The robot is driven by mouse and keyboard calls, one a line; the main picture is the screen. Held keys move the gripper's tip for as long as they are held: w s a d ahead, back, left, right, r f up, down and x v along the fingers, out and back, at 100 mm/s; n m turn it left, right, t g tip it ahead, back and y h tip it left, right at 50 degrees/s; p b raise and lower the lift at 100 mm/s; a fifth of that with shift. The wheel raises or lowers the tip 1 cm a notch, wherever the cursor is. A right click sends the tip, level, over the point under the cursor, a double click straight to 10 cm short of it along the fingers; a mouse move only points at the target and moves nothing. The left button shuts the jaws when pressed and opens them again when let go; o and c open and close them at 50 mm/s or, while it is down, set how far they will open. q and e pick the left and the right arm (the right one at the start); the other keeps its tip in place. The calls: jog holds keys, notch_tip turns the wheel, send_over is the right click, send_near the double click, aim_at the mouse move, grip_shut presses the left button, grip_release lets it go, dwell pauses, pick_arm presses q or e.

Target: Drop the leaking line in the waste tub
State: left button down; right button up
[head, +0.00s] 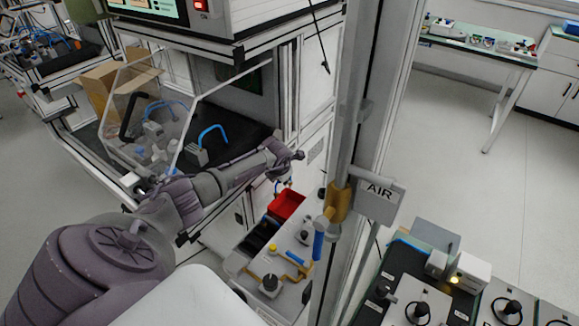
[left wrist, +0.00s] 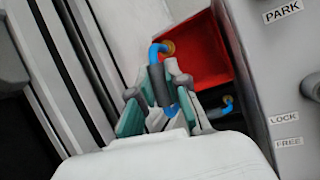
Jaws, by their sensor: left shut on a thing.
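My left gripper (head: 284,186) is at the end of the arm reaching in from the left, above the waste tub. In the left wrist view its teal-padded fingers (left wrist: 156,88) are shut on a short blue line (left wrist: 155,52) with a dark grey sleeve and a brass end. The red waste tub (head: 287,203) sits at the far end of the low cart; it also shows in the left wrist view (left wrist: 203,62). The line's brass end overlaps the tub's upper left part in that view; its height above the tub is unclear. My right gripper is not in view.
A dark bin (head: 259,238) adjoins the tub; another blue line (left wrist: 226,105) lies there. A grey panel (left wrist: 285,90) with PARK, LOCK and FREE labels stands beside them. A metal post with an AIR sign (head: 381,191) and yellow valve (head: 338,203) rises right of the cart.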

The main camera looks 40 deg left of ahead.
pick_arm(q)
jog(key=f+b, duration=0.2)
jog(key=f, duration=0.2)
jog(key=shift+w, duration=0.2)
jog(key=c, duration=1.1)
grip_release()
jog(key=shift+c, duration=0.2)
jog(key=shift+o, duration=0.3)
jog(key=v, duration=1.2)
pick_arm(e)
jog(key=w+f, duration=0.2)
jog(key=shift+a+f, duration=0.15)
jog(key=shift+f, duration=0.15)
